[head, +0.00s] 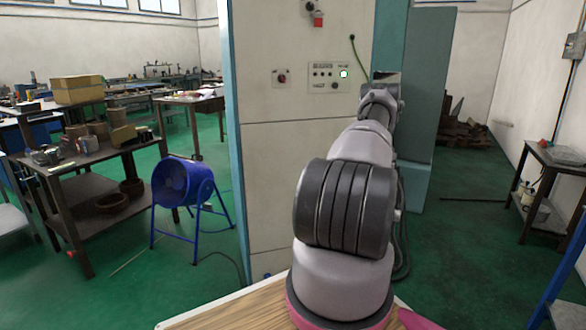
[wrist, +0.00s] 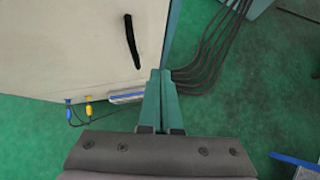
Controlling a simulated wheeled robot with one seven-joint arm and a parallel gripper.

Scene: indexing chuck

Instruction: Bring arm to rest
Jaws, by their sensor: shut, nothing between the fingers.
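My gripper (wrist: 160,76) shows in the wrist view, its two teal fingers together with nothing between them. It points past the lower edge of a pale cabinet (wrist: 85,45), above the green floor. In the head view my arm stretches forward and up from the wooden-topped surface in front of me. Its far end is beside the right part of the tall pale cabinet (head: 290,180). My fingers cannot be made out in the head view.
A blue fan (head: 183,182) and a cluttered workbench (head: 88,158) stand left. A small table (head: 560,154) stands right, with open green floor before it.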

